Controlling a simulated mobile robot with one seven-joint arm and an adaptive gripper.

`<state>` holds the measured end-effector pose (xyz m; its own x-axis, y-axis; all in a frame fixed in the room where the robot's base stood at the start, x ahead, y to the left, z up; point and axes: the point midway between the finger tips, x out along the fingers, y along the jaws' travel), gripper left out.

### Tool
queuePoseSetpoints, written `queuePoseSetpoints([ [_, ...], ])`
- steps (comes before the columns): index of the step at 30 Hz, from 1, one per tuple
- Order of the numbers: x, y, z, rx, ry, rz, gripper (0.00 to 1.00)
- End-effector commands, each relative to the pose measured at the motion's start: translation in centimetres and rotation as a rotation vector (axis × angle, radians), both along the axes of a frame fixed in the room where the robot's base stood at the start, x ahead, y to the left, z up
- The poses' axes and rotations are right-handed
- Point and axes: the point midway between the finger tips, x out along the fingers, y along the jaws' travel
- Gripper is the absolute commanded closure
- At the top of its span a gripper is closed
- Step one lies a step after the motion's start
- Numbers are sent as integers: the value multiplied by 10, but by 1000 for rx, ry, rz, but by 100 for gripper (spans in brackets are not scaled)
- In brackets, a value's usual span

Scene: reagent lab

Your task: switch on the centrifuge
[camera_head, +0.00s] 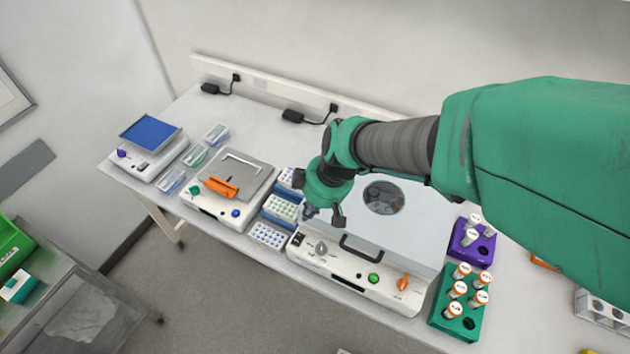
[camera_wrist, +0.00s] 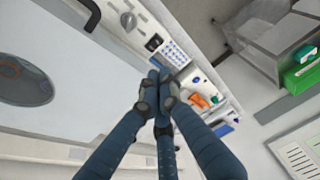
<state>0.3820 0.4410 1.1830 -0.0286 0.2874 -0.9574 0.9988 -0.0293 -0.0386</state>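The centrifuge is a white box with a grey-white lid (camera_head: 400,240), closed, with a round window (camera_head: 384,197) and a black front handle (camera_head: 360,248). Its front panel holds a black switch (camera_head: 298,239) at the left end, a grey knob (camera_head: 321,248), a green button (camera_head: 373,279) and an orange lever (camera_head: 403,283). In the wrist view the switch (camera_wrist: 153,43) and grey knob (camera_wrist: 129,20) lie beyond my fingertips. My gripper (camera_wrist: 159,74) has its fingertips together with nothing between them, apparently above the panel's left end, near the switch. I cannot tell the switch's position.
Tube racks (camera_head: 268,236) stand close to the centrifuge's left. A hotplate-like device (camera_head: 228,183) with an orange part is further left, then a blue-topped device (camera_head: 150,135). Green (camera_head: 462,322) and purple (camera_head: 465,255) racks with capped tubes stand at the right.

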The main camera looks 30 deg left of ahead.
Motion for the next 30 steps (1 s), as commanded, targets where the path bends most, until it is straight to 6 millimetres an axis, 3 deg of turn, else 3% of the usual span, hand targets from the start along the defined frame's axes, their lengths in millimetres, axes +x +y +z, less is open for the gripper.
queuePoseSetpoints([
  [6,-8,12,-5,-2,5,41,100],
  [20,-8,13,-8,-2,4,42,100],
  [30,-10,21,-36,-4,5,43,100],
])
